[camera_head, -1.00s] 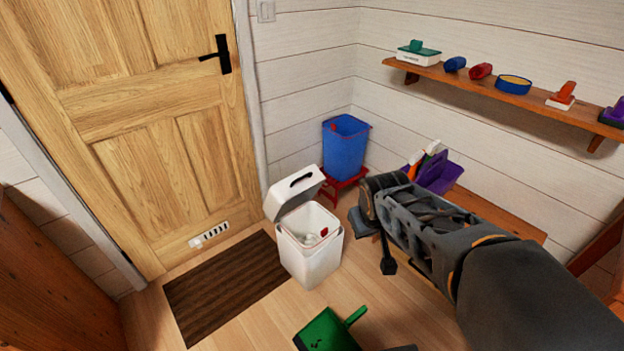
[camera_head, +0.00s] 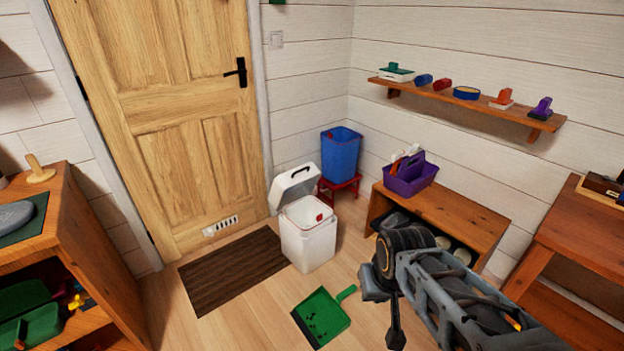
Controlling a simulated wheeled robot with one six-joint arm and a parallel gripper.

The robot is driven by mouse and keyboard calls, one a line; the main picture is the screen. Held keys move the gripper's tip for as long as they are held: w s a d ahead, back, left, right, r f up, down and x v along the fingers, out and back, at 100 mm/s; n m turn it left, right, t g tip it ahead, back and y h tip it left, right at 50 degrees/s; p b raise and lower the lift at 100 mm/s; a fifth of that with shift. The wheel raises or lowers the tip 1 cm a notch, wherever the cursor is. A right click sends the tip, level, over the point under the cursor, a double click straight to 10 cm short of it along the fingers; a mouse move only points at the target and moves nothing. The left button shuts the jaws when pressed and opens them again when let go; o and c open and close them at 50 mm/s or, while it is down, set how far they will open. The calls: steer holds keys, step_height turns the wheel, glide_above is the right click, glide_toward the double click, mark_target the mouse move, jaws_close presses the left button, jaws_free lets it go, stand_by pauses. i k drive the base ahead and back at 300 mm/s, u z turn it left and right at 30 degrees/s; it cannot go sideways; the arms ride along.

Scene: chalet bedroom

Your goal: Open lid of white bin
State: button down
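The white bin (camera_head: 308,244) stands on the wooden floor by the door mat. Its lid (camera_head: 294,184) is tilted up and back, so the bin's mouth is uncovered. A small red item (camera_head: 319,217) shows inside the bin; the rest of its contents is hard to make out. My gripper (camera_head: 378,312) is to the right of the bin and lower in the picture, apart from it. Its fingers are partly seen from behind, and I cannot tell whether they are open or shut.
A green dustpan (camera_head: 322,314) with dark bits lies on the floor in front. A blue bucket (camera_head: 341,155) stands on a red stool (camera_head: 341,185) behind the bin. A purple caddy (camera_head: 410,177) sits on a wooden bench (camera_head: 462,208) at right. A brown mat (camera_head: 235,270) lies left.

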mark_target(287, 187)
steer(key=z, duration=1.45)
steer(key=i, duration=0.75)
steer(key=u, duration=1.95)
steer(key=i, duration=0.5)
